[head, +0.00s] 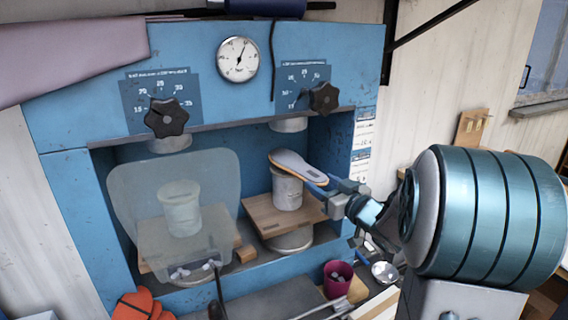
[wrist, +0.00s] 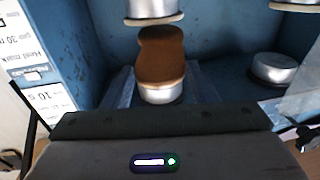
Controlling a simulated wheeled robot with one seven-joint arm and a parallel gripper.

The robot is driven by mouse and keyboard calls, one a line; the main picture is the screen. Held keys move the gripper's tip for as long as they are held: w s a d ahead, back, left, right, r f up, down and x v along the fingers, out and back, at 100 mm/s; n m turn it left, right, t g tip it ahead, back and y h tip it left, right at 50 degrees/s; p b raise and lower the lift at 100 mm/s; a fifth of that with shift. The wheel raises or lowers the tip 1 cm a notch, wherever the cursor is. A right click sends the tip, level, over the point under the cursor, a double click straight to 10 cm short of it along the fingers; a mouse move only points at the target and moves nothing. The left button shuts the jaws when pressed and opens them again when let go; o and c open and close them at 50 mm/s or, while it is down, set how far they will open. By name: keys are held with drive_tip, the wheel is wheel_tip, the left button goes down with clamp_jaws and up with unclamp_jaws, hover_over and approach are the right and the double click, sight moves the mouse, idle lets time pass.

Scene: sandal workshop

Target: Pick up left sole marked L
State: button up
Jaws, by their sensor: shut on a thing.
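A sole (head: 298,166) with a grey top and a tan edge is in the right bay of the blue press, over a pale cylindrical post (head: 287,190). I cannot tell whether it touches the post. My gripper (head: 322,189) comes from the right and is shut on the sole's near end. In the wrist view a brown face of the sole (wrist: 162,57) shows ahead of my gripper's dark body, with a metal cylinder behind its lower end. The grip itself is mostly hidden there. No L mark can be made out.
A clear guard (head: 125,190) covers the left bay and its post (head: 180,212). Black star knobs (head: 166,117) and a gauge (head: 238,59) are above. An upper press cylinder (wrist: 153,10) is close over the sole. A magenta cup (head: 338,280) stands below.

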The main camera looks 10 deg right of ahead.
drive_tip(key=a+p+v, duration=0.1)
drive_tip(key=v, duration=1.2)
drive_tip(key=shift+s+a, duration=0.25)
drive_tip(key=shift+a, duration=0.15)
idle(0.3)
